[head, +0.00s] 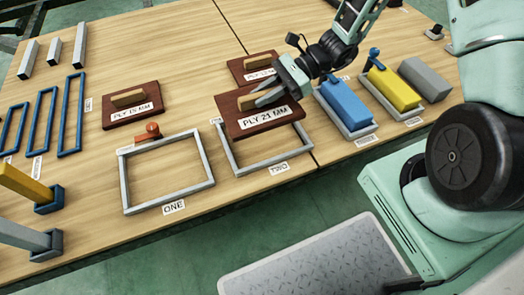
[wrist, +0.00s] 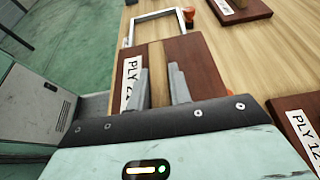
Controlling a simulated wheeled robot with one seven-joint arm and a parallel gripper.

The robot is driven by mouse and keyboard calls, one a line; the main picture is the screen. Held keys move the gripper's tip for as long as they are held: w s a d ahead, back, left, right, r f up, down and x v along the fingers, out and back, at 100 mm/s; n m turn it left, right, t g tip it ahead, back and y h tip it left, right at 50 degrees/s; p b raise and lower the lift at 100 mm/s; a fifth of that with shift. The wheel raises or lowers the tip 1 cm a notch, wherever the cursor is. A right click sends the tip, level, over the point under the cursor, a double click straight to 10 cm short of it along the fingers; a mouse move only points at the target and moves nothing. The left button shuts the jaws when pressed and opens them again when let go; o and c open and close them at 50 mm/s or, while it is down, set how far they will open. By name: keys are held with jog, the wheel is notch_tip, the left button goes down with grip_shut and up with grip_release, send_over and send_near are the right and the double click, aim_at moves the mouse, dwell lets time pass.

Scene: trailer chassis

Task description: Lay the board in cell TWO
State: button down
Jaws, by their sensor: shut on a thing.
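My gripper (head: 274,92) is shut on the wooden grip bar of the dark red-brown board marked PLY 21 MM (head: 240,127). In the wrist view the bar sits between the two fingers (wrist: 160,85), and the board (wrist: 190,62) spreads out on both sides. The board covers the far part of the grey open frame of cell TWO (head: 238,166), whose label TWO (head: 280,168) lies in front. The frame's near part is uncovered. The gap between board and frame is hard to judge. The frame's far side is hidden by the board.
Cell ONE (head: 130,190) is an empty grey frame to the left, with an orange knob (head: 152,130) at its far side. Board PLY 15 MM (head: 131,112) lies behind it. Another board (head: 238,70) lies behind my gripper. Blue (head: 345,102) and yellow (head: 394,90) blocks stand right.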

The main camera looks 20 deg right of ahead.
jog(key=shift+s+d+r, duration=0.15)
jog(key=shift+s+d, duration=0.05)
jog(key=shift+s, duration=0.45)
jog(key=shift+s+f, duration=0.2)
jog(key=shift+s, duration=0.05)
notch_tip(320, 180, down, 10)
jog(key=b, duration=0.4)
jog(key=shift+r, duration=0.2)
jog(key=shift+f, duration=0.2)
jog(key=c, duration=1.3)
grip_release()
jog(key=shift+r, duration=0.15)
